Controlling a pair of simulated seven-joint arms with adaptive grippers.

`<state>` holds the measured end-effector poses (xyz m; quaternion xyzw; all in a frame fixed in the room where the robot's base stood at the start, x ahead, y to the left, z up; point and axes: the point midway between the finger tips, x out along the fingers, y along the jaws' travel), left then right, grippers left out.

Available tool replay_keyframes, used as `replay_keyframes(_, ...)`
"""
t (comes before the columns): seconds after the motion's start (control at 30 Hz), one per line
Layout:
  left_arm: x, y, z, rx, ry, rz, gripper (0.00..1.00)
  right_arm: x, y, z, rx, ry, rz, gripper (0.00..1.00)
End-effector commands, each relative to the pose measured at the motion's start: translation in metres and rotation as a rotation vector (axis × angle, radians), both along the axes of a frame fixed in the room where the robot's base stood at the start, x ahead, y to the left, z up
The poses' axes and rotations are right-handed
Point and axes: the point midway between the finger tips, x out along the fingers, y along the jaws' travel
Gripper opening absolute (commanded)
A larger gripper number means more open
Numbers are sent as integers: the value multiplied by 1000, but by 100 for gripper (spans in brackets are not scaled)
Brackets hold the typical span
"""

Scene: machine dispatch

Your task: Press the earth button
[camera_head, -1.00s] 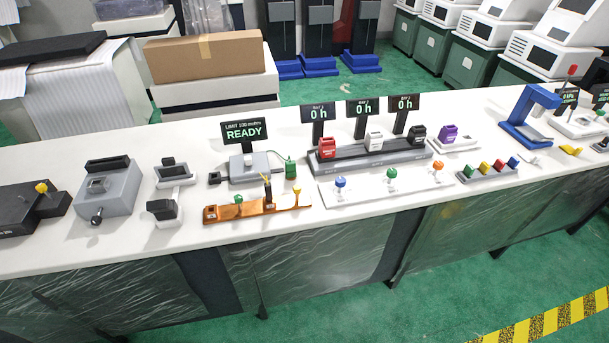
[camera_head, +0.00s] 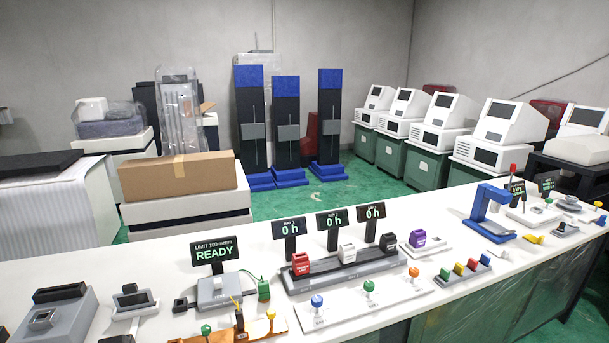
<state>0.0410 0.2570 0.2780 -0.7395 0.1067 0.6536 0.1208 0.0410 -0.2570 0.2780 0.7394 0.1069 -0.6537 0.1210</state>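No label reading "earth" is legible. A small display (camera_head: 214,252) on the bench reads "LIMIT 100 mohm READY". It stands behind a grey box (camera_head: 219,293) with a small pale raised part on top. A green cable runs from there to a green block (camera_head: 263,290). In front is an orange-brown board (camera_head: 262,329), partly cut off by the lower edge, with a green knob (camera_head: 206,330), a black upright part (camera_head: 240,320) and a yellow knob (camera_head: 271,315). Neither of my grippers is in view.
A long white bench (camera_head: 150,262) crosses the view. A dark rack (camera_head: 345,266) holds red, white and black blocks below displays reading "0 h". A white strip (camera_head: 340,311) carries blue, green and orange knobs. A blue stand (camera_head: 487,212) is at right. A cardboard box (camera_head: 178,176) sits behind.

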Motion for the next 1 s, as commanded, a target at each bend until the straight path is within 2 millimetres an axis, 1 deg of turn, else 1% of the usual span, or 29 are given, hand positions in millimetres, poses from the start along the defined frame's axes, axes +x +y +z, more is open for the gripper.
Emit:
replay_keyframes(0.2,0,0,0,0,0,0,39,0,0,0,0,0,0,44)
replay_keyframes(0.53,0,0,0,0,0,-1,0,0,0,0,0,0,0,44)
replay_keyframes(1.0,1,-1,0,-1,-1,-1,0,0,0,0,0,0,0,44)
